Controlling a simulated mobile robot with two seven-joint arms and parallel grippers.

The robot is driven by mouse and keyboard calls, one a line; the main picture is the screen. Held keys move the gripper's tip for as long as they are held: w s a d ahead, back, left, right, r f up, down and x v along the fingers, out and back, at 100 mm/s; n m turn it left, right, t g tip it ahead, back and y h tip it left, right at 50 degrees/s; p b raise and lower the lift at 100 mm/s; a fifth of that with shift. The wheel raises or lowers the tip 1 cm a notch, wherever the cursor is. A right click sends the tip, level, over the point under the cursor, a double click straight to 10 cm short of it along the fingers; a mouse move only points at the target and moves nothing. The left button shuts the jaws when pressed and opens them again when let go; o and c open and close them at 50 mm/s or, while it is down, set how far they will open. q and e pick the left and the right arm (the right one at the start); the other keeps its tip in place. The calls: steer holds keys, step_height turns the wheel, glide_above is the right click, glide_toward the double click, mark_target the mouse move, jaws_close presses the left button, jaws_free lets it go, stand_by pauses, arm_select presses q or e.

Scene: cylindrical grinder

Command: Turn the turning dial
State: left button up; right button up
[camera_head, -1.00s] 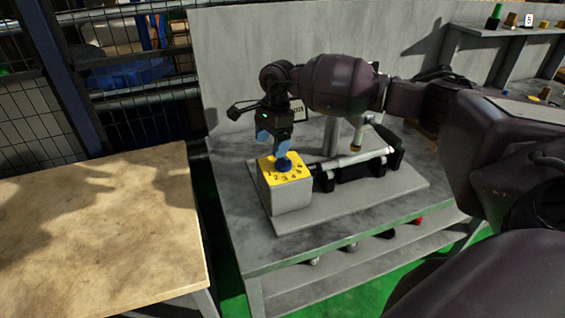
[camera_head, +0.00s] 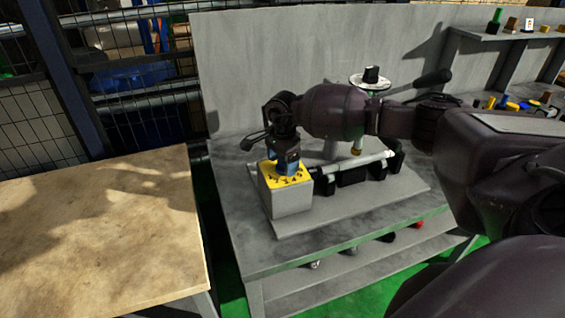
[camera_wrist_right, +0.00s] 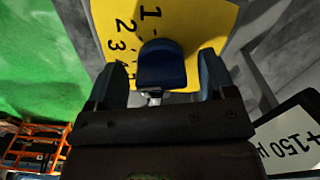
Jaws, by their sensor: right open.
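The turning dial is a dark blue knob on a yellow numbered plate (camera_head: 291,179) on top of a grey block (camera_head: 288,200). In the right wrist view the blue dial (camera_wrist_right: 161,64) sits between the two blue fingers of my right gripper (camera_wrist_right: 166,72), with a gap at each side. The numbers 1, 2 and 3 show beside it on the plate. In the head view my right gripper (camera_head: 287,166) points down over the plate, open, and hides most of the dial. My left gripper is not in view.
The block stands on a grey base plate (camera_head: 400,200) with a cylindrical grinder fixture (camera_head: 350,168) to its right. A wooden table (camera_head: 100,230) is at left. A grey panel (camera_head: 260,60) rises behind.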

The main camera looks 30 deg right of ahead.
steer(key=shift+f, duration=0.4)
steer(key=c, duration=0.9)
steer(key=shift+f+n+b, duration=0.2)
steer(key=shift+n+b, duration=1.05)
steer(key=shift+n, duration=0.15)
steer(key=shift+s+r+n+b, duration=0.15)
steer(key=shift+n+b, duration=0.75)
steer(key=shift+n, duration=0.6)
steer(key=o, duration=0.9)
